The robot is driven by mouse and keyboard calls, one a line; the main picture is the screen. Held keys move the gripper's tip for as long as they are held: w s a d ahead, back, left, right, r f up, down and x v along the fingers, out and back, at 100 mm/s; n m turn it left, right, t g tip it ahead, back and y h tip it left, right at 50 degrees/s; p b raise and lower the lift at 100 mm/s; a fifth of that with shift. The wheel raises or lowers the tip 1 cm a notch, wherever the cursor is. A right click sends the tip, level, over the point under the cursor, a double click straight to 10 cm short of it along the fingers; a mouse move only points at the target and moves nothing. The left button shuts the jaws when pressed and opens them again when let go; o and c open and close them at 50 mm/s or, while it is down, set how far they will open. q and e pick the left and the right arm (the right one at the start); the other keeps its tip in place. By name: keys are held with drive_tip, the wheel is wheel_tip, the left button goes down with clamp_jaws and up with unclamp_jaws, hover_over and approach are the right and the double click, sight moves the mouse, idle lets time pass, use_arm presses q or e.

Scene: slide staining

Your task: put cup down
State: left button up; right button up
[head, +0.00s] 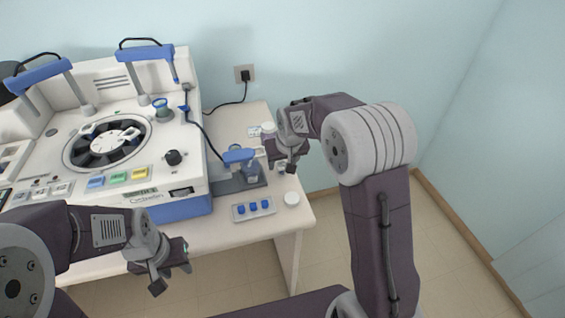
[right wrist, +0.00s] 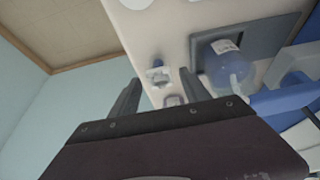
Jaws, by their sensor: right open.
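My right gripper (head: 281,164) is over the right end of the white table, next to the grey stand. In the right wrist view its fingers (right wrist: 160,82) are open and apart, with nothing gripped between them. A small pale, clear-looking object (right wrist: 158,75), perhaps the cup, stands on the table in line with the gap between the fingertips. A second small pale piece (right wrist: 173,100) shows nearer the palm, partly hidden. A small blue-rimmed cup (head: 160,104) sits on top of the machine. My left gripper (head: 172,276) is open and empty in front of the table's edge.
The grey stand (head: 226,186) holds a rounded bluish vessel (right wrist: 228,68) close beside my right gripper. The large white machine (head: 180,210) fills the left.

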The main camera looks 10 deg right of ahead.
drive_tip(key=v, duration=1.1)
drive_tip(key=shift+g, duration=0.9)
drive_tip(key=s+f, duration=0.2)
drive_tip(key=s, duration=0.1)
drive_tip(key=s+d+f, duration=0.1)
drive_tip(key=s+f, duration=0.2)
drive_tip(key=s+f+p, duration=0.1)
drive_tip(key=s+f, duration=0.2)
drive_tip(key=shift+s+d+f, duration=0.15)
drive_tip(key=shift+s+d, duration=0.15)
drive_tip(key=shift+d, duration=0.1)
drive_tip(key=s+d+f+g, duration=0.1)
drive_tip(key=s+f, duration=0.4)
drive_tip(key=s, duration=0.5)
drive_tip(key=shift+f+m, duration=0.3)
drive_tip(key=shift+f, duration=0.05)
drive_tip(key=shift+d, duration=0.1)
